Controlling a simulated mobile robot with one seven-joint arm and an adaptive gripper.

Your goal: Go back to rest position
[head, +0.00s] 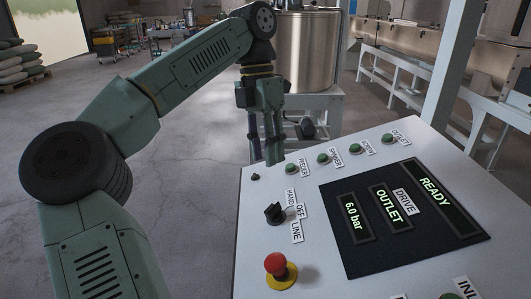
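My arm reaches in from the lower left, bends over at the top and points its gripper (265,160) down. The gripper hangs at the far left edge of the sloping control panel (255,240), near the small dark knob (255,177) and the green FEEDER button (291,169). I see no object held in it. Its fingers are seen nearly edge-on, so their opening cannot be told. Whether the fingertips touch the panel is also unclear.
The panel carries a black selector (274,213), a red mushroom button (276,264) and a display (400,215) reading 6.0 bar, OUTLET and READY. A steel tank (308,55) stands behind the gripper. Open floor (195,165) lies left of the panel.

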